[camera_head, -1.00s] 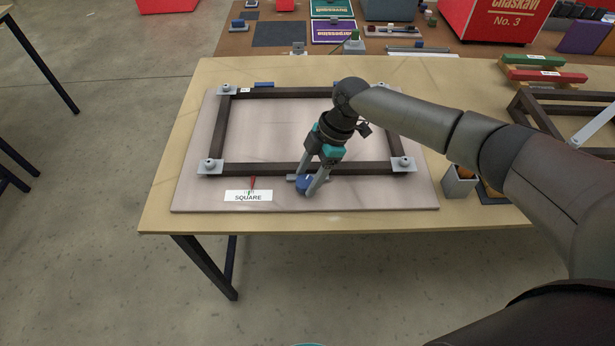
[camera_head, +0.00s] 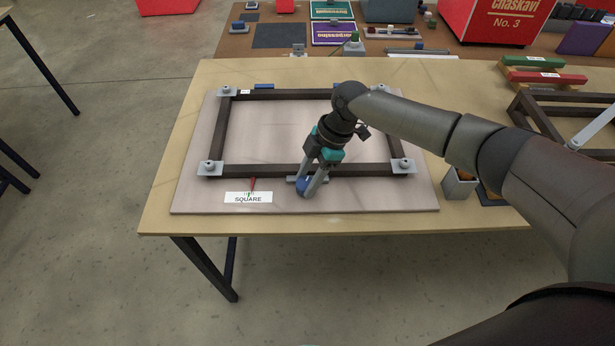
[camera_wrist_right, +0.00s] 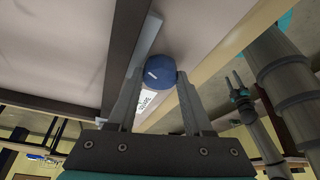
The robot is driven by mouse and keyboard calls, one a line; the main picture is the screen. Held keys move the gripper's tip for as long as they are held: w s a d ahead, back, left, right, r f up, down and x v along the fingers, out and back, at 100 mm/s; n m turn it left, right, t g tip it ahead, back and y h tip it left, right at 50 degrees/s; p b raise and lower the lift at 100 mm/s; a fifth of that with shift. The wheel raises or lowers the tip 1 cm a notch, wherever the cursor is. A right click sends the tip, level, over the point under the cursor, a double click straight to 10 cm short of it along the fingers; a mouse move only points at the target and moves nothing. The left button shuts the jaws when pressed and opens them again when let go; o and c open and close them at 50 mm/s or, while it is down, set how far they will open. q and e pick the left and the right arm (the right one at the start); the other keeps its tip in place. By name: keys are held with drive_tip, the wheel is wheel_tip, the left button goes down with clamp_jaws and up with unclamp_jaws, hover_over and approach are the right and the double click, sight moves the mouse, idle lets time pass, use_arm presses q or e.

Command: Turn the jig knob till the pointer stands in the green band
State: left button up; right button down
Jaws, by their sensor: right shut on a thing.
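The jig board (camera_head: 190,190) lies on the table with a dark square-cornered frame clamped on it. My right gripper (camera_head: 308,187) reaches down at its front edge and is shut on the blue knob (camera_head: 302,188). In the right wrist view the knob (camera_wrist_right: 160,70), with a white mark, sits between the two fingers (camera_wrist_right: 158,95). The red pointer (camera_head: 253,184) stands left of the knob above the white SQUARE label (camera_head: 248,198). Small green marks show by its tip; whether it is inside the band is too small to tell. My left gripper (camera_wrist_right: 233,80) shows small in the wrist view.
Grey corner clamps (camera_head: 210,167) hold the frame. A grey bin (camera_head: 460,183) stands right of the board. Red and green bars (camera_head: 545,75) and another dark frame lie at the right. The table's front left is clear.

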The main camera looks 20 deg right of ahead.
drive_tip(key=shift+r+m+p, duration=0.15)
drive_tip(key=shift+m+p, duration=0.25)
drive_tip(key=shift+p, duration=0.35)
drive_tip(key=m+t+p, duration=0.1)
drive_tip(key=m+p, duration=0.2)
drive_tip(key=m+t+p, duration=0.1)
drive_tip(key=m+p, duration=0.2)
drive_tip(key=p, duration=0.1)
drive_tip(key=m+t+h+p, duration=0.1)
drive_tip(key=m+p, duration=0.2)
drive_tip(key=p, duration=0.1)
drive_tip(key=shift+s+a+r+t, duration=0.1)
drive_tip(key=shift+s+a+t, duration=0.05)
drive_tip(key=shift+s+t, duration=0.15)
drive_tip(key=shift+w+m+t+h+p, duration=0.1)
drive_tip(key=shift+m+t+h+p, duration=0.35)
drive_tip(key=shift+m+p, duration=1)
drive_tip(key=shift+f, duration=0.2)
drive_tip(key=c, duration=0.6)
unclamp_jaws()
